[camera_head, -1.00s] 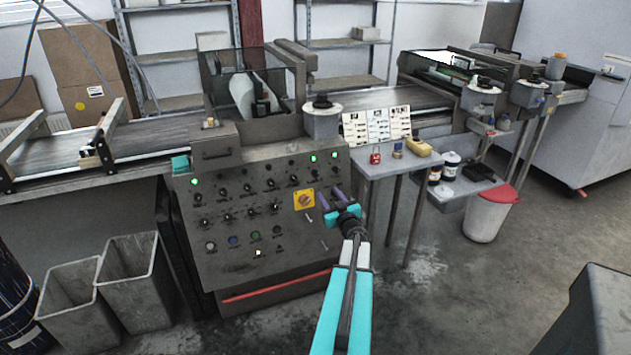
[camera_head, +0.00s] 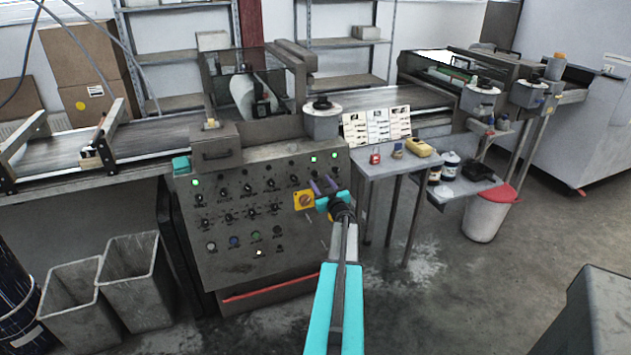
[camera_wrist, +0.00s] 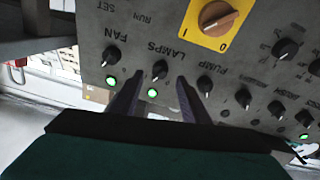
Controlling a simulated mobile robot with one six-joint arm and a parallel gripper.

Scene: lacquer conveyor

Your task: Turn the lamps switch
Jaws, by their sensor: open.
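The LAMPS switch (camera_wrist: 160,70) is a black knob with a white mark on the grey control panel (camera_head: 230,265). In the wrist view the panel appears upside down, and the knob shows between my finger tips, under its LAMPS label. A lit green light (camera_wrist: 152,93) is beside the knob. My gripper (camera_head: 322,184) is open and empty, with its two purple fingers pointing at the panel's upper right. In the wrist view my gripper (camera_wrist: 158,80) has a finger on each side of the knob. I cannot tell whether they touch it. In the head view the fingers crowd the knob.
The FAN knob (camera_wrist: 110,55) and the PUMP knob (camera_wrist: 205,85) flank the LAMPS switch closely. A yellow-plated rotary switch (camera_head: 304,200) is just below left of my fingers. A small table (camera_head: 372,165) with bottles stands right of the panel. Grey bins (camera_head: 130,290) stand left.

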